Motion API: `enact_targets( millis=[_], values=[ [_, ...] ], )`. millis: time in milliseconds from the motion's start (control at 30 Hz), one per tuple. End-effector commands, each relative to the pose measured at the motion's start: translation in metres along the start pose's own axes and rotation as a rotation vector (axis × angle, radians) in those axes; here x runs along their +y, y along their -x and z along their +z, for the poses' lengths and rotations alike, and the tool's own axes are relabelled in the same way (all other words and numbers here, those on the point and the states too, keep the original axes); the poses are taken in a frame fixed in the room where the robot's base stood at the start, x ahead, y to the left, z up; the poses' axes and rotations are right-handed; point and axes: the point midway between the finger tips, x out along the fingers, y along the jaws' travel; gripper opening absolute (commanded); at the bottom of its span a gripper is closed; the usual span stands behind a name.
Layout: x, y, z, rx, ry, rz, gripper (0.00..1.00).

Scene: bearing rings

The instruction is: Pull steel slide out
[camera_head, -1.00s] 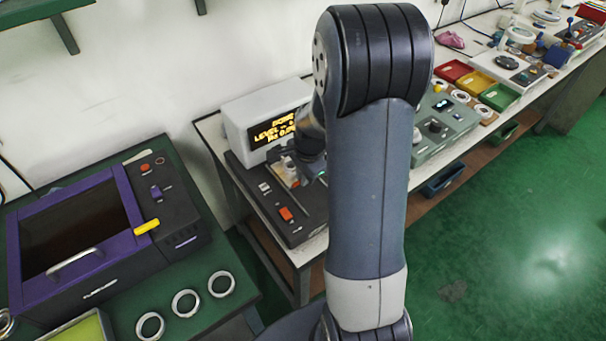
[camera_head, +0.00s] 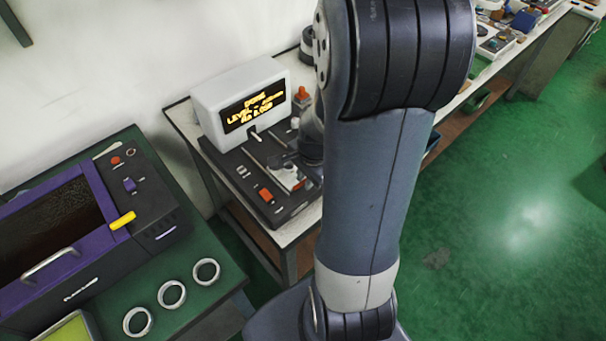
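The measuring device has a dark base (camera_head: 232,176) and a white display box (camera_head: 205,103) with lit yellow text starting "DONE". It stands on the bench left of my arm. A small light metal part, apparently the steel slide (camera_head: 287,177), shows on the right half of the base, beside a thin rail. My gripper (camera_head: 288,160) is low over this part, at the end of my dark wrist. Its fingertips are small and partly hidden, so I cannot tell whether they are open, shut or touching the slide.
An orange switch (camera_head: 265,195) is at the base's front. A purple-framed machine (camera_head: 75,235) with a yellow handle stands on the green table at left, with metal rings (camera_head: 206,271) in front. My arm hides much of the bench. Green floor at right is clear.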

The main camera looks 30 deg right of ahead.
Motion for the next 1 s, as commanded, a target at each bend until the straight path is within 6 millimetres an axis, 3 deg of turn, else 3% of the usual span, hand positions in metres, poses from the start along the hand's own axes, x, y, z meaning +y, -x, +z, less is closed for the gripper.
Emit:
enact_targets(
  millis=[200, 567, 1000],
  values=[
    [0.001, 0.000, 0.001, -0.002, -0.002, 0.002, 0.32],
    [-0.001, 0.006, 0.000, -0.001, -0.003, -0.002, 0.33],
    [-0.001, 0.077, -0.001, 0.001, -0.004, -0.004, 0.33]
  ],
)
